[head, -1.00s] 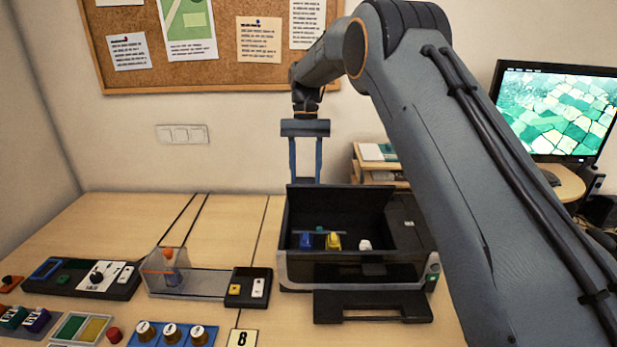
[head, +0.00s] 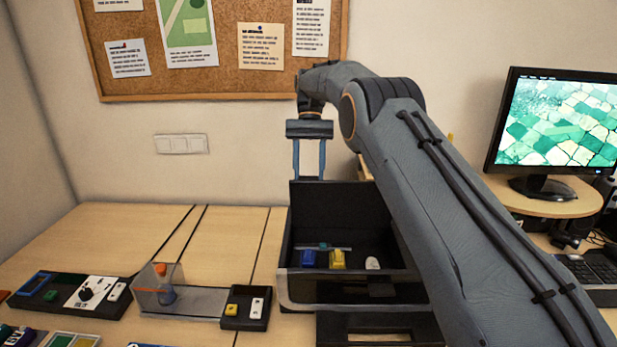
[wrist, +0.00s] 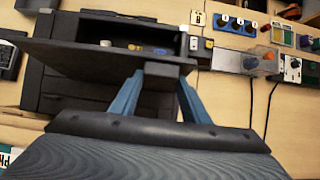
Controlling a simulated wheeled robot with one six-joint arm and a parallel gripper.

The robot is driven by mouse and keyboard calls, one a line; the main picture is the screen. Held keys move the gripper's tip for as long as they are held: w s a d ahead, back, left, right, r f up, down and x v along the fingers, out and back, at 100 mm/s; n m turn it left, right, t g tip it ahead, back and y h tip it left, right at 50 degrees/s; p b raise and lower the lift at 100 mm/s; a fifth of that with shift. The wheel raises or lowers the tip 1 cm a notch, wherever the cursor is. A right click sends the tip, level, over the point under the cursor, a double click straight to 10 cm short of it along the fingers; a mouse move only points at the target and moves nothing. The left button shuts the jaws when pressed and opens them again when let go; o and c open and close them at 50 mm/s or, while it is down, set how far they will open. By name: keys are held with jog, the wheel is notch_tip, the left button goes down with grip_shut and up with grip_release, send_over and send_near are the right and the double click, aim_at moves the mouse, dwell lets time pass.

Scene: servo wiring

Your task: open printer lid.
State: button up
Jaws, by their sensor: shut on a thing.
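The printer (head: 345,293) is a dark box with a grey front rim on the desk, its lid (head: 345,212) raised nearly upright at the back. Inside the open body are a blue part (head: 308,258), a yellow part (head: 337,259) and a whitish part (head: 372,263). In the wrist view, my gripper (wrist: 160,74) is shut on a dark block at the edge of the lid (wrist: 95,58).
A black control box (head: 246,307) and a clear guard over an orange-topped part (head: 166,285) stand left of the printer. A dark tray (head: 380,325) sticks out in front. A monitor (head: 560,120) stands at the right. The wall with a corkboard (head: 225,75) is behind.

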jog(key=shift+w+f, duration=0.2)
jog(key=shift+f, duration=0.05)
dwell(0.4)
